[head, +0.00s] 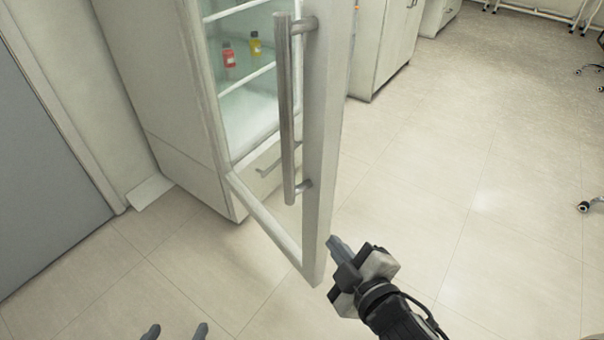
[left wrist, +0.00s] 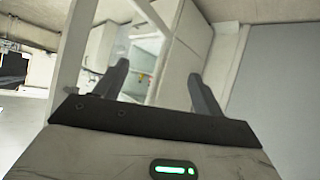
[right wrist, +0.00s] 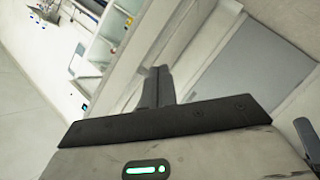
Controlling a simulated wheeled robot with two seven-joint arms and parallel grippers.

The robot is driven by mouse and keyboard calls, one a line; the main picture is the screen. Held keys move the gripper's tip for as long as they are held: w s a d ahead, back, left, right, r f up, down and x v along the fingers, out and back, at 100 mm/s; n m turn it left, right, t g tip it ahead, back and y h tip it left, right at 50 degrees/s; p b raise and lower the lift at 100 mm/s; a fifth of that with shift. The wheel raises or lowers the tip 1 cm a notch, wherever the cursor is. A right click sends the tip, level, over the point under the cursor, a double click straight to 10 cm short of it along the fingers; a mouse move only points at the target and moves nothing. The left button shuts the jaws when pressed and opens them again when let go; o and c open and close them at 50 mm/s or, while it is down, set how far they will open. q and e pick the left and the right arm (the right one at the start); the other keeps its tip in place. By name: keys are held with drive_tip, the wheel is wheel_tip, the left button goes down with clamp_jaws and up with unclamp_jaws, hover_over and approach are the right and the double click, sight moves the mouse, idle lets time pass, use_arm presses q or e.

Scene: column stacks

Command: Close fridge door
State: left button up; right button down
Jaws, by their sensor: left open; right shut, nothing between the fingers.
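The fridge (head: 165,85) is a tall pale cabinet at the left of the head view. Its glass door stands open, with a pale frame (head: 325,150) and a long metal bar handle (head: 288,120). My right gripper (head: 334,244) is shut and empty, by the lower outer corner of the door frame; I cannot tell whether it touches. It also shows in the right wrist view (right wrist: 157,75). My left gripper (head: 175,332) is open and empty at the bottom edge of the head view, apart from the door. Its two fingers show in the left wrist view (left wrist: 160,82).
A red bottle (head: 229,56) and a yellow bottle (head: 255,44) show on a fridge shelf through the door glass. A grey door (head: 40,190) is at the left. Cabinets (head: 385,40) stand behind the fridge door.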

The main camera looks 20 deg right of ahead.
sight(309, 182)
wheel_tip(309, 182, up, 6)
drive_tip(key=w+n+t, duration=0.2)
drive_tip(key=n+t, duration=0.1)
drive_tip(key=n, duration=0.5)
drive_tip(key=w, duration=0.2)
drive_tip(key=w+a, duration=0.1)
drive_tip(key=w, duration=0.2)
drive_tip(key=w+a+p, duration=0.1)
drive_tip(key=w, duration=0.2)
drive_tip(key=shift+w, duration=0.25)
use_arm(q)
drive_tip(key=shift+s+r, duration=0.1)
drive_tip(key=shift+s, duration=0.6)
use_arm(e)
drive_tip(key=shift+w+f, duration=0.15)
drive_tip(key=shift+w, duration=0.3)
use_arm(q)
drive_tip(key=shift+s, duration=0.1)
use_arm(e)
drive_tip(key=shift+d+y, duration=0.1)
drive_tip(key=shift+y, duration=0.3)
